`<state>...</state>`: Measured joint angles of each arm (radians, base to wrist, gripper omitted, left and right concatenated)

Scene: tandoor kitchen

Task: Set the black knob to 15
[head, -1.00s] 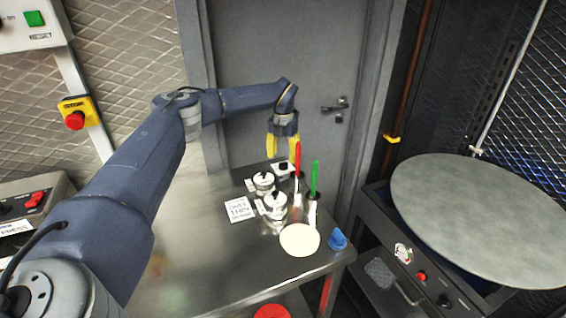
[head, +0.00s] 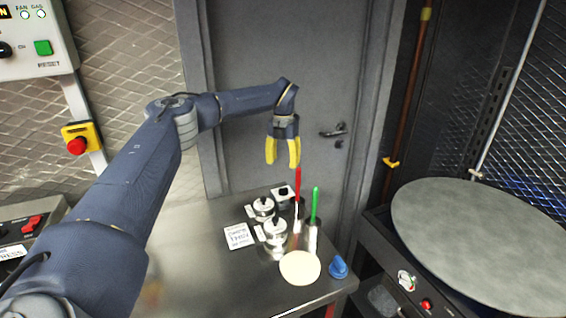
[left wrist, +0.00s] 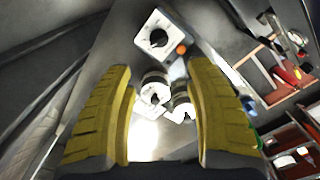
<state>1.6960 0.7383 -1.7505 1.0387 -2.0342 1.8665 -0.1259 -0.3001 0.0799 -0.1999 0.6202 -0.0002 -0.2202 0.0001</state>
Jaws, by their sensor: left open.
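The black knob (head: 283,191) sits on a small white box (head: 291,186) at the far end of the steel table. In the left wrist view, the black knob (left wrist: 158,37) shows on the white face of its box, above and between my fingertips. Its setting is too small to read. My left gripper (head: 283,160) points down above the box, its yellow fingers open and empty, with a clear gap to the knob. The left wrist view shows both open fingers (left wrist: 162,72) at the sides. My right gripper is out of view.
Two lidded steel pots (head: 274,233), a red-handled tool (head: 298,185) and a green-handled one (head: 315,203) stand close to the box. A white card (head: 238,236), a pale round disc (head: 299,267) and a blue object (head: 338,267) lie nearer. The table's left part is clear.

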